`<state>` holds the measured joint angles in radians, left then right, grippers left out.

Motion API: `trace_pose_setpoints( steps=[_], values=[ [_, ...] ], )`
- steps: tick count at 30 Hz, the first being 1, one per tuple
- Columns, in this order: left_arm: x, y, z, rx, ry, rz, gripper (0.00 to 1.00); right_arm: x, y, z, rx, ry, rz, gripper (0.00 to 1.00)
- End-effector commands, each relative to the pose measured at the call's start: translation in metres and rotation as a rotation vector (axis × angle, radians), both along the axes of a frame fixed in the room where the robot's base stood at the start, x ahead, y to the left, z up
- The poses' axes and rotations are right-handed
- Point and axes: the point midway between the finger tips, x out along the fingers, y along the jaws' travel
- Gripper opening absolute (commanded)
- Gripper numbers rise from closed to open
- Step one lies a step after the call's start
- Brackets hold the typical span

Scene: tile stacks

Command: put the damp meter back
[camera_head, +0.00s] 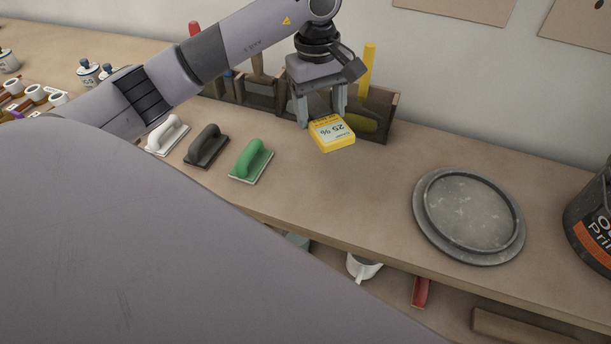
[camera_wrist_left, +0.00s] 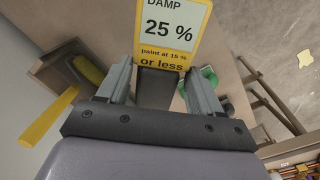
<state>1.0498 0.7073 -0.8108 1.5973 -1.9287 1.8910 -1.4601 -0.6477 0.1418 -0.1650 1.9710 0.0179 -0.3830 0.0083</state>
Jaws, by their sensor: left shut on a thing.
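The damp meter (camera_head: 332,133) is a yellow block with a pale face reading 25 %. My left gripper (camera_head: 322,119) is shut on it and holds it in front of the wooden tool rack (camera_head: 384,131). In the left wrist view the damp meter (camera_wrist_left: 171,30) stands out beyond the fingertips of my left gripper (camera_wrist_left: 160,75), its face showing "DAMP 25 %" and "paint at 15 % or less". The fingers hide part of the rack behind. I cannot tell how far above the bench it is. My right gripper is not in view.
White (camera_head: 167,134), dark (camera_head: 206,145) and green (camera_head: 251,160) floats lie left of the meter. The rack holds a yellow-handled tool (camera_head: 368,65). A round grey lid (camera_head: 470,213) and a dark paint tub (camera_head: 592,225) are at right. The bench between meter and lid is clear.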

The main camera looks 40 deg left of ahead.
Motion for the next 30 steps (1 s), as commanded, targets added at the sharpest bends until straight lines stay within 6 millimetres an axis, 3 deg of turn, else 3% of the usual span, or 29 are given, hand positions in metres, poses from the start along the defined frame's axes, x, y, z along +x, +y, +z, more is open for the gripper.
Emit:
trace_pose_setpoints(
  steps=[4, 8, 21, 25, 30],
  values=[
    [-0.002, 0.024, 0.017, 0.067, 0.012, 0.011, 0.41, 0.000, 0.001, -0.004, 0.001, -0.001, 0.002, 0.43],
    [-0.004, 0.031, 0.013, 0.084, 0.022, 0.016, 0.41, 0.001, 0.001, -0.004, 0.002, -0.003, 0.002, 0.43],
    [-0.006, 0.030, -0.099, 0.082, 0.025, 0.016, 0.41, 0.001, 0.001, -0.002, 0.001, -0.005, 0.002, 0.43],
    [-0.005, 0.030, -0.123, 0.082, 0.021, 0.016, 0.41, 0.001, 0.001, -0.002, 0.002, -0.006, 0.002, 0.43],
    [-0.004, 0.030, -0.136, 0.082, 0.018, 0.016, 0.41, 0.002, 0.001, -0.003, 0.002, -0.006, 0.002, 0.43]
  ],
)
